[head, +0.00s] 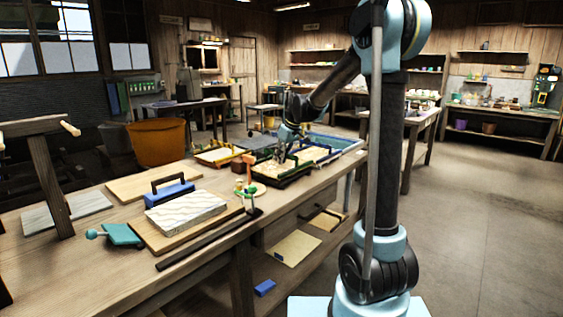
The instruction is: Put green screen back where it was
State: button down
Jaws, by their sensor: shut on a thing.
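My gripper (283,153) is at the far part of the long wooden workbench, low over a group of framed trays and screens. It is shut on the dark green-edged screen (298,177), which lies low among the other frames. The fingertips are small and partly hidden, so the exact grip point is unclear. I cannot tell whether the screen touches what is under it.
A yellow-framed screen (218,154) lies left of the gripper, and a blue basin (345,143) stands behind right.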

jog(key=shift+f, duration=0.65)
jog(key=c, duration=1.7)
grip_release()
jog(key=shift+s+f, duration=0.1)
